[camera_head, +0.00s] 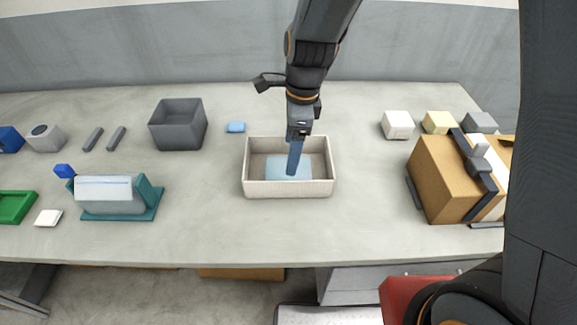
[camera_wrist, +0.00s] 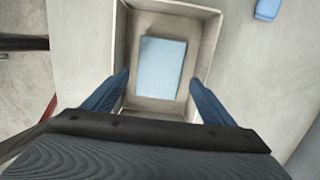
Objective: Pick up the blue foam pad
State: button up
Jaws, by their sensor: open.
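A pale blue flat pad (camera_head: 277,170) lies in the open cream tray (camera_head: 288,189) at the middle of the table. In the wrist view the pad (camera_wrist: 161,67) lies flat on the tray's floor. My gripper (camera_head: 292,172) points down over the tray and hides part of the pad in the head view. In the wrist view my gripper (camera_wrist: 160,90) is open and empty, with one blue finger on each side of the pad's near end. A smaller, brighter blue block (camera_head: 236,127) lies on the table behind the tray at left and shows in the wrist view (camera_wrist: 267,9).
A grey open box (camera_head: 178,130) stands left of the tray. A cardboard box (camera_head: 440,180) and several small blocks are at right.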

jog(key=shift+s+a+f+p, duration=0.1)
jog(key=shift+f+p, duration=0.15)
jog(key=shift+f, duration=0.7)
jog(key=shift+w+a+f+p, duration=0.1)
jog(key=shift+f+p, duration=0.15)
jog(key=shift+f, duration=0.65)
jog(key=shift+s+a+f+p, duration=0.1)
jog(key=shift+f+p, duration=0.15)
jog(key=shift+f, duration=0.7)
jog(key=c, duration=0.8)
jog(key=shift+r, duration=0.1)
